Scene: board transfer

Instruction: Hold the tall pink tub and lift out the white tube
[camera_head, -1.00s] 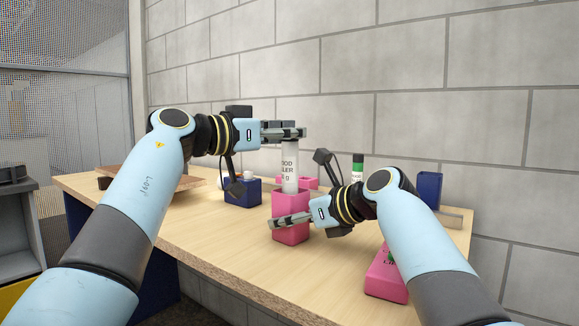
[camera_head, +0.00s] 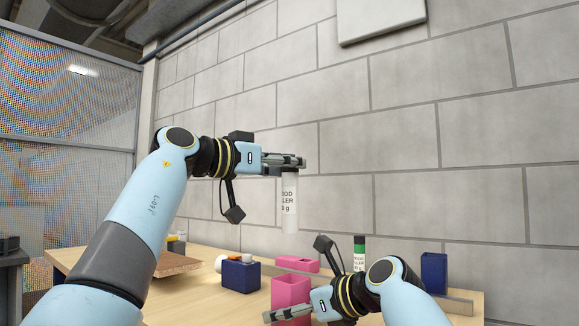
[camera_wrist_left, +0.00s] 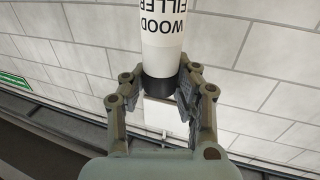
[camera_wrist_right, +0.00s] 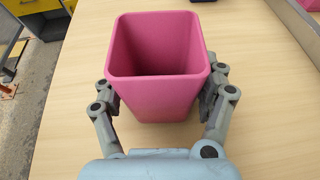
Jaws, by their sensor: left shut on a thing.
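The white tube (camera_head: 289,212) with black lettering hangs upright in my left gripper (camera_head: 288,165), which is shut on its dark upper end. The tube also shows in the left wrist view (camera_wrist_left: 163,35). Its lower end is in the air, clear above the tall pink tub (camera_head: 291,291). My right gripper (camera_head: 276,316) has its fingers on opposite sides of the tub. In the right wrist view the tub (camera_wrist_right: 163,101) stands upright on the table between the fingers, and its visible inside is empty.
A blue box (camera_head: 240,277) with white items beside it stands behind and left of the tub. A low pink box (camera_head: 298,263) lies behind it.

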